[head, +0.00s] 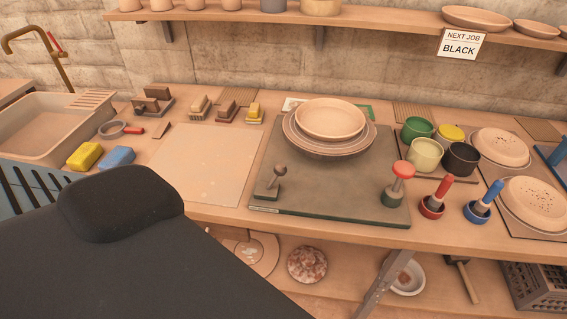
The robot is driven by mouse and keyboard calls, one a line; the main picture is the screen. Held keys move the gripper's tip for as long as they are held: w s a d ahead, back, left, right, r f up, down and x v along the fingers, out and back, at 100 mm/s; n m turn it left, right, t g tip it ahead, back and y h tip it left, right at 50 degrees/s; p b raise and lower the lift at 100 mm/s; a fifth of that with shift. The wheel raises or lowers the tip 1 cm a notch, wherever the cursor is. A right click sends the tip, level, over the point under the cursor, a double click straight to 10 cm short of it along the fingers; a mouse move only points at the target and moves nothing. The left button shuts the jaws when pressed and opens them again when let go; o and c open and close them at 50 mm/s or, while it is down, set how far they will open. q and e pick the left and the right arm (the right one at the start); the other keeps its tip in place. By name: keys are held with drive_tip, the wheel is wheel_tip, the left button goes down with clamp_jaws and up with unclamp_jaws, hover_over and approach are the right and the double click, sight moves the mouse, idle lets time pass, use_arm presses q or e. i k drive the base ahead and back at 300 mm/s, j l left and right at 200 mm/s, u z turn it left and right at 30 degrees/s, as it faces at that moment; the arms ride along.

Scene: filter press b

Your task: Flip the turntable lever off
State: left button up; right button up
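The turntable (349,147) is a round disc at the back of a dark grey-green board (330,195), with a pale dish (330,118) on top of it. A red-topped knob (403,171) on a green base stands at the board's front right. Neither gripper is in view. A large black part of my own body covers the lower left.
A pale square slab (205,163) lies left of the board. Coloured pots (425,154) and two tools in red (432,207) and blue (476,211) cups stand to the right. A sink (50,125) is at the left. A shelf (370,18) runs above.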

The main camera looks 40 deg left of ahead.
sight(280, 169)
drive_tip(key=i+l, duration=0.1)
drive_tip(key=i, duration=0.75)
drive_tip(key=u, duration=1.95)
